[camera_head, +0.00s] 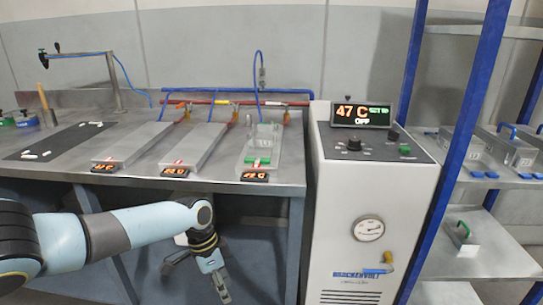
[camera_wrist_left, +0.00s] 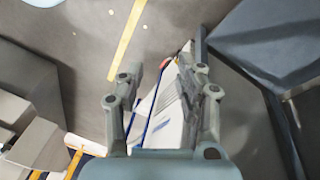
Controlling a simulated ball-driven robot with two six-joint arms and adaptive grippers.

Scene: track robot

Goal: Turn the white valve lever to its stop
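A red pipe (camera_head: 205,102) runs along the back of the metal bench (camera_head: 290,172), with several small valves on it. A small pale part (camera_head: 222,102) on this pipe may be the white lever, but it is too small to tell its angle. My left gripper (camera_head: 197,280) hangs low in front of the bench, below its front edge and well away from the pipe. In the left wrist view its two fingers (camera_wrist_left: 160,64) are apart and hold nothing. The right gripper is in neither view.
A white machine (camera_head: 350,230) with a lit display (camera_head: 362,115), a round gauge (camera_head: 369,228) and a blue-handled tap (camera_head: 376,271) stands right of the bench. Blue-post shelves (camera_head: 455,130) stand further right. Metal trays (camera_head: 133,143) and a dark mat (camera_head: 50,148) lie on the bench.

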